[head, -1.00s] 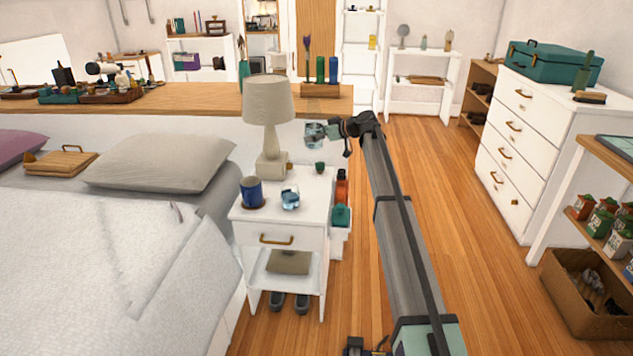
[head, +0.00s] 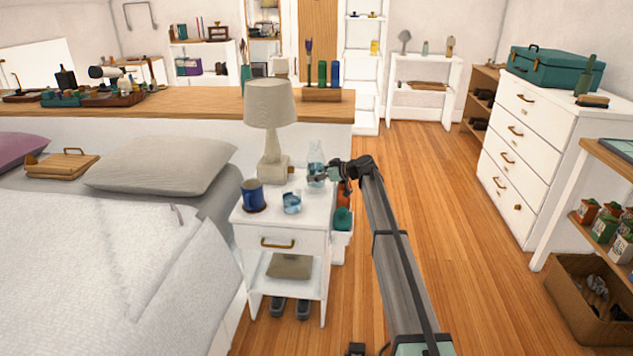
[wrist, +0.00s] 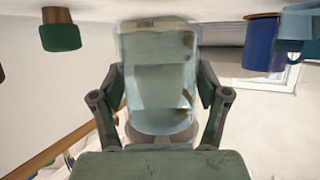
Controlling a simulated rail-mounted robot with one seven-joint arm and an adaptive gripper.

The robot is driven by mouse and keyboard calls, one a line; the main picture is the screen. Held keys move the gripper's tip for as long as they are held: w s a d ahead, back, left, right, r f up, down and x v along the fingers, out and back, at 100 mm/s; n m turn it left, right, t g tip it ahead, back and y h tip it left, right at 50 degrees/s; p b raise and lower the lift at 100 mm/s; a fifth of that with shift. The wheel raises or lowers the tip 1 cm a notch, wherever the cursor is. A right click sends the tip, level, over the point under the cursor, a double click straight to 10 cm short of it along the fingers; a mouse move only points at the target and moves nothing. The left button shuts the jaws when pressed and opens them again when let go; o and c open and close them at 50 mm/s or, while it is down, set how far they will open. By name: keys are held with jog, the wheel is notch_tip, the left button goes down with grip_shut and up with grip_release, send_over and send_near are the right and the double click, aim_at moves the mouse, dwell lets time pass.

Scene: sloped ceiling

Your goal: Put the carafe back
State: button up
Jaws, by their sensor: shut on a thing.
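The clear glass carafe (head: 316,155) with bluish water is upright at the right back part of the white nightstand (head: 285,222). My gripper (head: 322,177) is shut on its body from the right. The carafe fills the middle of the wrist view (wrist: 158,75), between my two fingers (wrist: 160,98). I cannot tell whether its base touches the nightstand top. A glass of water (head: 291,203) and a blue mug (head: 253,195) stand to its left; the mug also shows at the upper right of the wrist view (wrist: 260,42).
The beige lamp (head: 271,120) stands just left of the carafe. Red and teal items (head: 343,218) sit at the nightstand's right side. A small green and brown object (wrist: 60,30) shows in the wrist view. The bed is left; wooden floor (head: 440,220) is clear to the right.

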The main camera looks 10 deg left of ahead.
jog(key=shift+f, duration=1.1)
jog(key=shift+f, duration=0.1)
jog(key=o, duration=0.7)
jog(key=shift+f, duration=0.15)
jog(key=shift+c, duration=0.2)
jog(key=o, duration=0.4)
jog(key=shift+r, duration=0.25)
jog(key=v, duration=1.2)
jog(key=shift+p, duration=0.4)
